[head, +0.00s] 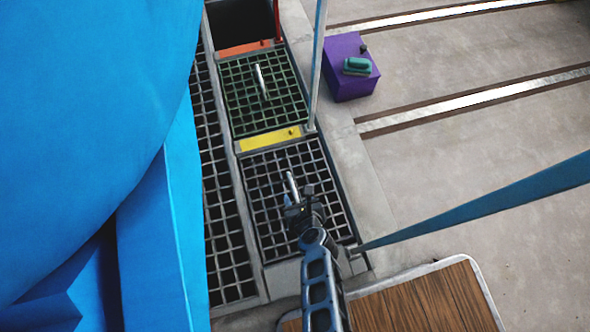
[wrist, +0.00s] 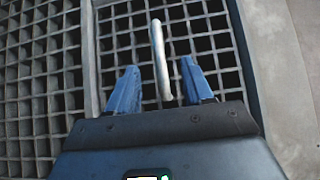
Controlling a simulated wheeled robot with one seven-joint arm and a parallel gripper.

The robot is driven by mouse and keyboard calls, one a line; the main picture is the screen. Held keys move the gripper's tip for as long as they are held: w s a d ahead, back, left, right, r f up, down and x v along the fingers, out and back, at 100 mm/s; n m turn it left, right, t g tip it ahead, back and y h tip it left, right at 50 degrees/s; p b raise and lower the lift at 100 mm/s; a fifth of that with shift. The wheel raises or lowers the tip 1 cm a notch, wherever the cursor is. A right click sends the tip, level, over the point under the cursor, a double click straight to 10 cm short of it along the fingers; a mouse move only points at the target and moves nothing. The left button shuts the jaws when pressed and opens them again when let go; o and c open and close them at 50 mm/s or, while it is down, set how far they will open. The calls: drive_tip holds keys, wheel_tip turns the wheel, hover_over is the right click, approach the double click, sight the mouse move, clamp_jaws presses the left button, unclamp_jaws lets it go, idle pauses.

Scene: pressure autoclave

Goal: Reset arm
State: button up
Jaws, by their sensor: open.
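My gripper (head: 300,197) is over the near floor grate (head: 265,218) in the head view. In the wrist view its two blue fingers (wrist: 160,88) are spread apart and open. A pale metal bar handle (wrist: 160,55) rises from the grate and lies between or just beyond the fingers in that view. The fingers do not appear to touch it; its distance below them is hard to tell. The same handle (head: 291,185) shows partly behind the gripper in the head view.
A large blue vessel (head: 80,120) fills the left. A green grate (head: 240,105) with its own handle lies beyond, past a yellow strip (head: 270,139). A purple box (head: 349,68) stands on the concrete at right. A blue rail (head: 480,200) crosses right. A wooden platform (head: 430,300) is in front.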

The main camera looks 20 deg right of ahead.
drive_tip(key=shift+v, duration=0.9)
drive_tip(key=shift+s+r, duration=0.1)
drive_tip(key=shift+s, duration=0.1)
drive_tip(key=s+d+r+n+t, duration=0.1)
drive_tip(key=s+d+r+n, duration=0.2)
drive_tip(key=s+r+n, duration=0.5)
drive_tip(key=s+d+r+n+t, duration=0.25)
drive_tip(key=s+r+n, duration=0.25)
drive_tip(key=r+n, duration=0.55)
drive_tip(key=s+d+r+n+t, duration=0.1)
drive_tip(key=s+d+r+n, duration=0.2)
drive_tip(key=s+r+n, duration=0.5)
drive_tip(key=d+r+n+p, duration=0.2)
drive_tip(key=r+p, duration=0.8)
drive_tip(key=r, duration=0.5)
drive_tip(key=d+r+n+t+p, duration=0.1)
drive_tip(key=r+n+p, duration=0.3)
drive_tip(key=r+p, duration=0.7)
drive_tip(key=d+r+n+p, duration=0.2)
drive_tip(key=r+p, duration=0.8)
drive_tip(key=r, duration=0.9)
drive_tip(key=shift+d+n+p, duration=0.3)
drive_tip(key=shift+n, duration=0.45)
